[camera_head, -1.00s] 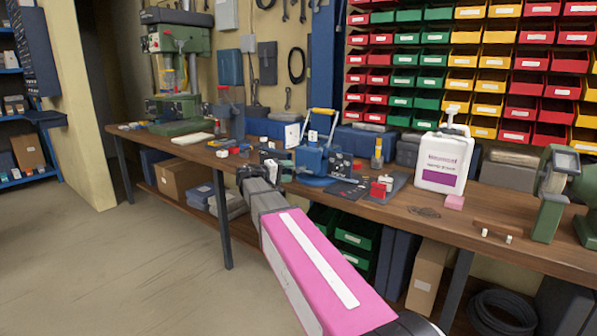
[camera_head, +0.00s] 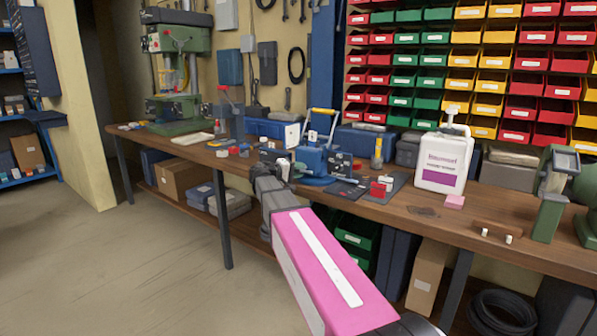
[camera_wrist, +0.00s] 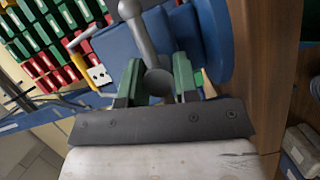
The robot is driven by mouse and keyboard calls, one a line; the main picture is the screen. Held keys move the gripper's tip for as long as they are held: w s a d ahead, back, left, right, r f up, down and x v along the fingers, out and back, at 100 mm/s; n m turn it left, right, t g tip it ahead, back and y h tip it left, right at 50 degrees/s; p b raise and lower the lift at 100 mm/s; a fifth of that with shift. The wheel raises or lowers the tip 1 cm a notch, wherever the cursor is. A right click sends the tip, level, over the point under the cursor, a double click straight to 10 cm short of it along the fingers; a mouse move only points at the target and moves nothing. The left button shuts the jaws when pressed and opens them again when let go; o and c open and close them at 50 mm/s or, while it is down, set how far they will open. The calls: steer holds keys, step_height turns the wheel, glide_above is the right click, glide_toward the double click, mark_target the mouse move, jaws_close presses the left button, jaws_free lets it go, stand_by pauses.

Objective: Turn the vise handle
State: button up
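The blue vise (camera_head: 312,160) stands on the workbench, left of the centre of its top. In the wrist view its blue body (camera_wrist: 205,40) fills the upper middle. The grey vise handle (camera_wrist: 141,40) is a bar with a ball at each end; it runs down from the top of the wrist view. My gripper (camera_wrist: 158,80) has green fingertips, one on each side of the handle's near ball. The ball fills the gap between them, and the gripper looks shut on it. In the head view my pink arm hides part of the gripper.
The wooden workbench (camera_head: 400,212) runs across the view. A green drill press (camera_head: 178,70) stands at the left. The floor in front is open.

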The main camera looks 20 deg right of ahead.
steer(key=shift+m, duration=0.3)
steer(key=shift+m+y, duration=0.8)
steer(key=shift+m, duration=0.3)
steer(key=m+y, duration=0.1)
steer(key=m, duration=0.1)
steer(key=shift+s+m+t, duration=0.1)
steer(key=shift+m+t, duration=0.2)
steer(key=shift+m, duration=0.1)
steer(key=m+t+y, duration=0.1)
steer(key=m+y, duration=0.1)
steer(key=m, duration=0.1)
steer(key=shift+t, duration=0.3)
steer(key=m+t+y, duration=0.1)
steer(key=m, duration=0.1)
steer(key=shift+s+m, duration=0.1)
steer(key=shift+m, duration=0.2)
steer(key=m+t+y, duration=0.1)
steer(key=m+t, duration=0.1)
steer(key=m, duration=0.1)
steer(key=shift+y, duration=0.3)
steer(key=m+t, duration=0.1)
steer(key=m, duration=0.1)
steer(key=shift+m+t+y, duration=0.3)
steer(key=m+t, duration=0.1)
steer(key=m, duration=0.2)
steer(key=shift+t, duration=0.4)
steer(key=shift+m+t, duration=0.7)
steer(key=shift+m, duration=0.7)
